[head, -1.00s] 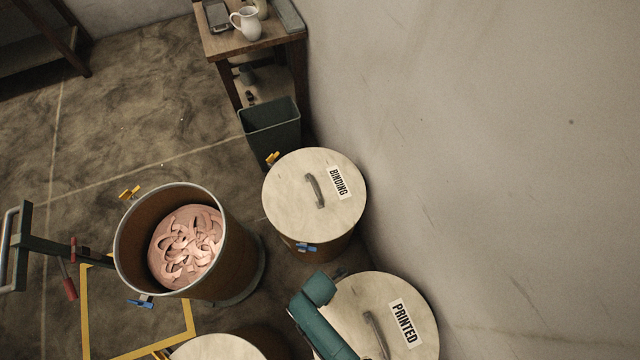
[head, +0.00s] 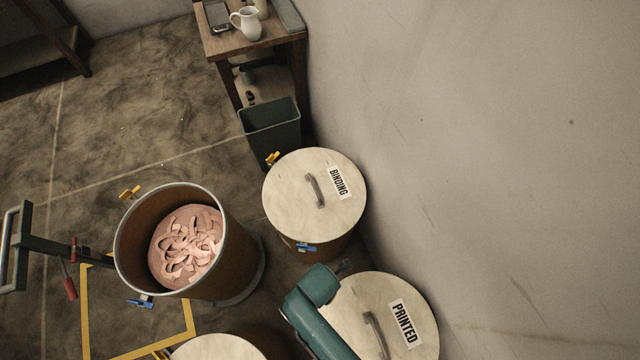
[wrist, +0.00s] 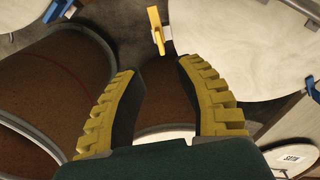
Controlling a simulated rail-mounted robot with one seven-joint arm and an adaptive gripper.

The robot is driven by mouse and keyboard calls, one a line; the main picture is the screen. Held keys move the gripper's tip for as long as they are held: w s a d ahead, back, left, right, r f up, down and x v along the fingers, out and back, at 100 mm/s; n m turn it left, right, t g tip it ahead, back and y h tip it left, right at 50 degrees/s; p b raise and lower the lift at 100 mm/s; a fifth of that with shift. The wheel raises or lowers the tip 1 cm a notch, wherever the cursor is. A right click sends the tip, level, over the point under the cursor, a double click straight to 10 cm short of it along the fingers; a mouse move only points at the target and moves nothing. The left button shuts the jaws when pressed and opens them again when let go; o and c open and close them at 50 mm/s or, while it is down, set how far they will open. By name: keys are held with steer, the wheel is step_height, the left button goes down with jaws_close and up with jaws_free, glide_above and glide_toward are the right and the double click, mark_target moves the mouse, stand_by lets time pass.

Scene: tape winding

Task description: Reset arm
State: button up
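My arm's teal link shows at the bottom of the head view, beside the lid labelled PRINTED. My gripper (wrist: 160,88) shows in the wrist view with its two yellow ribbed fingers spread apart. Nothing is between the fingers. An open drum (head: 130,265) holding pink tape strips stands at the left in the head view. A lidded drum labelled BINDING (head: 290,190) stands right of it. The PRINTED lid (head: 345,300) is at the lower right, partly hidden by my arm. In the wrist view a yellow clamp (wrist: 156,30) sits beside a pale lid (wrist: 235,50), beyond the fingers.
A dark bin (head: 270,125) and a wooden table (head: 255,48) with a white jug (head: 247,23) stand at the back. Another pale lid (head: 218,348) is at the bottom edge. A plain wall (head: 490,150) closes off the right. The floor at left is mostly open.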

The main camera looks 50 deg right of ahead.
stand_by(0.4)
steer(key=w+r+t, duration=0.6)
steer(key=w+r, duration=1.1)
steer(key=w, duration=0.2)
steer(key=w+r+m+t, duration=0.2)
steer(key=w+r+t, duration=0.1)
steer(key=r, duration=0.7)
steer(key=w+r+m+t, duration=0.2)
steer(key=w+r+t, duration=0.15)
steer(key=r, duration=0.65)
steer(key=s+r+m+t, duration=0.3)
steer(key=r+m, duration=0.2)
steer(key=r, duration=0.5)
steer(key=s+a+r+m+t, duration=0.1)
steer(key=s+r+m+t, duration=0.3)
steer(key=r, duration=0.6)
steer(key=s+r+m+t, duration=0.25)
steer(key=r+m, duration=0.25)
steer(key=r, duration=0.4)
step_height(320, 180, up, 29)
steer(key=m+p, duration=0.1)
steer(key=p, duration=2.7)
steer(key=shift+w+m+p, duration=0.15)
steer(key=shift+m+p, duration=0.15)
steer(key=shift+m, duration=0.1)
